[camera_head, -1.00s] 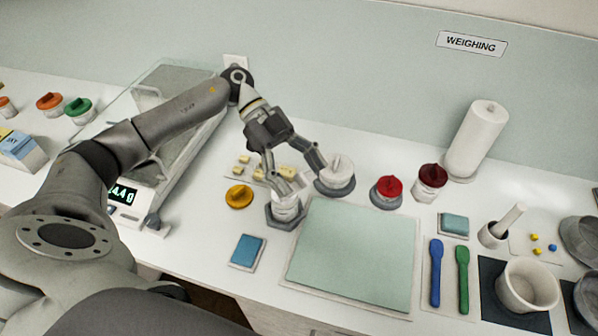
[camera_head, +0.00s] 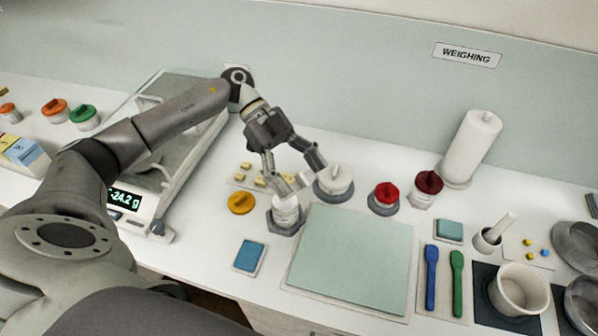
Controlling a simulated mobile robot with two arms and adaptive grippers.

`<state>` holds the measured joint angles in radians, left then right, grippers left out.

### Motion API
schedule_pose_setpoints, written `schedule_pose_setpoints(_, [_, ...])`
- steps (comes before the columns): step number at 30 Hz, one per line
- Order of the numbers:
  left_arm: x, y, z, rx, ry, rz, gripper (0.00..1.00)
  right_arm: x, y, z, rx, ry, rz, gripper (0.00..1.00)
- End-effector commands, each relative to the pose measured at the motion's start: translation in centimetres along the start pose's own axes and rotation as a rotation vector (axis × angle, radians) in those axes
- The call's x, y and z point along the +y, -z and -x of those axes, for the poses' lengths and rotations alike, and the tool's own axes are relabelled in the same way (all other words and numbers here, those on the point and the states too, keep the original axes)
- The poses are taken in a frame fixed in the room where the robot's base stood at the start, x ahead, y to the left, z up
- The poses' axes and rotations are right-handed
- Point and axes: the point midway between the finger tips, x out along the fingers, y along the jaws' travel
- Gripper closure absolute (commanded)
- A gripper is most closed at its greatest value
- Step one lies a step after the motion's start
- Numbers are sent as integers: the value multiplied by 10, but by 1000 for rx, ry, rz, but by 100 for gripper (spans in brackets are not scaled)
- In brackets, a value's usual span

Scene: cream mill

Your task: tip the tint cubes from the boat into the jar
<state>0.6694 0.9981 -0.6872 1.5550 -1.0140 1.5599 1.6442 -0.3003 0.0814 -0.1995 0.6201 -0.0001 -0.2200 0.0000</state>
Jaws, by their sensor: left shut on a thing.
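My left gripper (camera_head: 295,177) is shut on a small pale boat (camera_head: 300,181), held tilted just above an open white jar (camera_head: 286,212). The fingers cover much of the boat, so I cannot tell whether cubes are still in it. The jar stands upright in a dark grey hexagonal holder, and its inside is hidden. A yellow lid (camera_head: 241,203) lies to the left of the jar. Several pale yellow cubes (camera_head: 261,182) lie on a light sheet behind the jar. My right gripper is not in view.
A balance (camera_head: 128,203) reading -24.2 g stands left. A green mat (camera_head: 350,258) lies clear in front. Red-lidded jars (camera_head: 384,194), a paper roll (camera_head: 471,150) and a mortar (camera_head: 519,288) stand right.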

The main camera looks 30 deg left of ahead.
Motion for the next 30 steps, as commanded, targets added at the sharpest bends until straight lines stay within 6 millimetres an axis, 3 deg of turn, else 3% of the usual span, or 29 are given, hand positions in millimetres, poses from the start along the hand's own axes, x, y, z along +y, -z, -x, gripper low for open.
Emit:
schedule_pose_setpoints(4, [0, 4, 1, -17, -1, -1, 41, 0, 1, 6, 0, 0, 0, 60])
schedule_pose_setpoints(19, [0, 27, 4, -351, 1, -10, 41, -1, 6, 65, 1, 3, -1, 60])
schedule_pose_setpoints(30, [-1, 48, 0, -775, 2, -15, 41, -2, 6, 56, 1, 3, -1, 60])
